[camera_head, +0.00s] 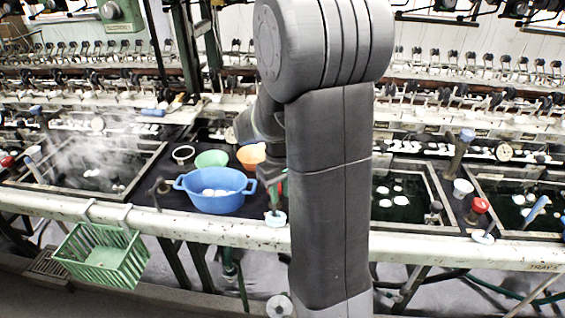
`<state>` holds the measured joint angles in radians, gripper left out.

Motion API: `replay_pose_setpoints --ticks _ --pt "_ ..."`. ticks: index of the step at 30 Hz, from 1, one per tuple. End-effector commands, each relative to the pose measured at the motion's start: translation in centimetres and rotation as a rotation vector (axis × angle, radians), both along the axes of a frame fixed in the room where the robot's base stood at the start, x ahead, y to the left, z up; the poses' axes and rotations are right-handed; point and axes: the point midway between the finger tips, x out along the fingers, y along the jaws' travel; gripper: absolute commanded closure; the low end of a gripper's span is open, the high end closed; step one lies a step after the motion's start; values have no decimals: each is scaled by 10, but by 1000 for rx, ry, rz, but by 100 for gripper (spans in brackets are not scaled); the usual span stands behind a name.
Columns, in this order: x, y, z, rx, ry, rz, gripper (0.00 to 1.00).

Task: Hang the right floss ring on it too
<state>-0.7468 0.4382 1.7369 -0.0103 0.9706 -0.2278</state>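A pale ring (183,154) lies on the dark surface at the back left, beside the green bowl; I cannot tell if it is a floss ring. A small upright post on a white round base (275,218) stands at the front edge, right of the blue basin, with red and green bits near its top. No ring can be made out clearly on it. My grey arm (330,190) fills the middle of the view and covers what is behind it. Dark parts, perhaps of my gripper, show left of the arm, but its fingers cannot be made out.
A blue two-handled basin (216,203) holds white cocoons. A green bowl (212,158) and an orange bowl (251,154) stand behind it. A green basket (102,254) hangs on the front rail. Dark water basins (404,197) lie to the right; steam rises at the left.

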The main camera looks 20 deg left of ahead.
Motion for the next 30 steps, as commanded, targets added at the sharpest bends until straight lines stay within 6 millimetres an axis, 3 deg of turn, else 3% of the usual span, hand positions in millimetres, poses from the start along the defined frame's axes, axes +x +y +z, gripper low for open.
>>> replay_pose_setpoints --ticks 2,9,16,21,30 --pt "-8 -2 3 -4 19 -2 57" --pt "-6 -5 68 12 -7 -2 57" --pt "-6 -7 117 23 -24 -1 57" --pt "-6 -8 135 26 -29 -1 57" --pt "-6 -9 139 25 -30 -1 57"
